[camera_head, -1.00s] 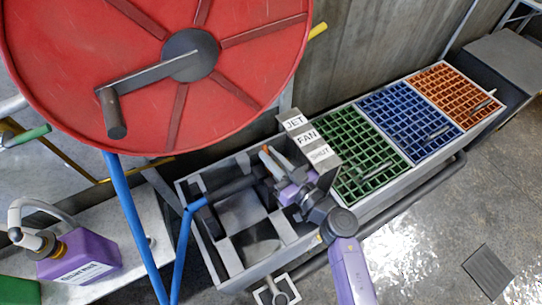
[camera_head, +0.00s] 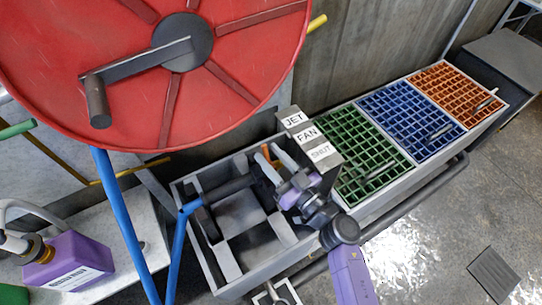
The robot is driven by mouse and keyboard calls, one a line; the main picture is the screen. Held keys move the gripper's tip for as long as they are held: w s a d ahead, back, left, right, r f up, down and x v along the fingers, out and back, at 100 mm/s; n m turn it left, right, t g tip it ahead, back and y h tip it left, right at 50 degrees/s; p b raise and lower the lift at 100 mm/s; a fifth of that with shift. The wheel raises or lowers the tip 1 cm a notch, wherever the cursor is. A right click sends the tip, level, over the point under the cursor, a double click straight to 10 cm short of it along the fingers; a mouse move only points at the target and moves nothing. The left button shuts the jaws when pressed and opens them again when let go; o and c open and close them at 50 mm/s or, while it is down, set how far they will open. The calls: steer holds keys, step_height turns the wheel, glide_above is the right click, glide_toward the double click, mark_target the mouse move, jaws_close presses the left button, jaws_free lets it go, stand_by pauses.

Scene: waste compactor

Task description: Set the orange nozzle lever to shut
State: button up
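The orange nozzle lever (camera_head: 266,153) shows as a small orange piece at the back of the grey divided bin, left of the label block. The label block (camera_head: 310,137) reads JET, FAN and SHUT, from back to front. My gripper (camera_head: 274,160) reaches in from the front right, its two pale fingers apart, close around the lever's visible part. Contact cannot be told. The black nozzle body (camera_head: 232,188) lies to the left, joined to a blue hose (camera_head: 178,245). My gripper and wrist hide much of the lever.
A large red hose reel (camera_head: 140,95) with a crank handle overhangs the bin's back left. Green (camera_head: 362,180), blue and orange grid crates stand to the right. A purple bottle (camera_head: 70,262) sits at the lower left. A dark rail runs along the front.

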steer(key=p+v, duration=0.1)
steer(key=v, duration=0.6)
steer(key=shift+s+d, duration=0.25)
steer(key=shift+s, duration=0.05)
steer(key=shift+a+f, duration=0.1)
